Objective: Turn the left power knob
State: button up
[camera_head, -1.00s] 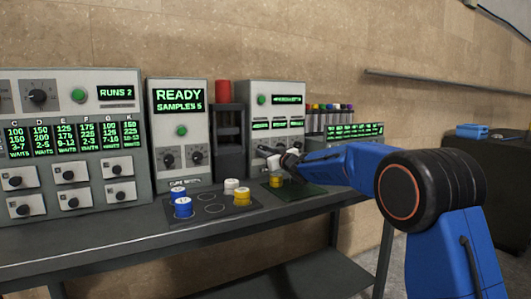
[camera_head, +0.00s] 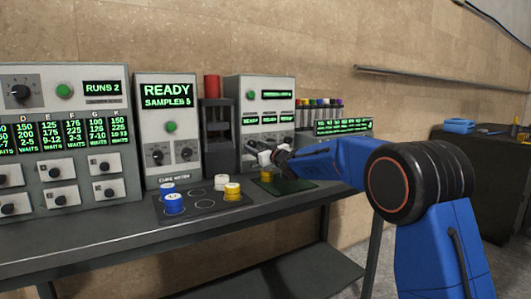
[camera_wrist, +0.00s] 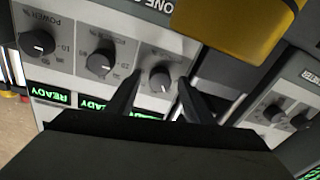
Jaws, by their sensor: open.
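The oven panel (camera_head: 267,92) is a grey box with a green button and several READY displays. The wrist view shows it upside down, with a row of three dark power knobs. The rightmost there, the left power knob (camera_wrist: 161,78), sits between the tips of my gripper (camera_wrist: 160,80). The other two are the middle knob (camera_wrist: 100,61) and the far knob (camera_wrist: 37,43). My fingers are open, one on each side of the left knob; I cannot tell whether they touch it. In the head view my gripper (camera_head: 267,154) is at the panel's lower front and hides part of its knobs.
A yellow sample (camera_head: 266,176) stands on a green mat below my gripper and fills the wrist view's upper right. The cure meter (camera_head: 168,90) and dark press (camera_head: 217,130) stand left of the panel. A dark tray (camera_head: 163,213) holds blue, white and yellow samples.

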jog(key=v, duration=1.7)
jog(key=shift+s, duration=0.1)
dwell(1.5)
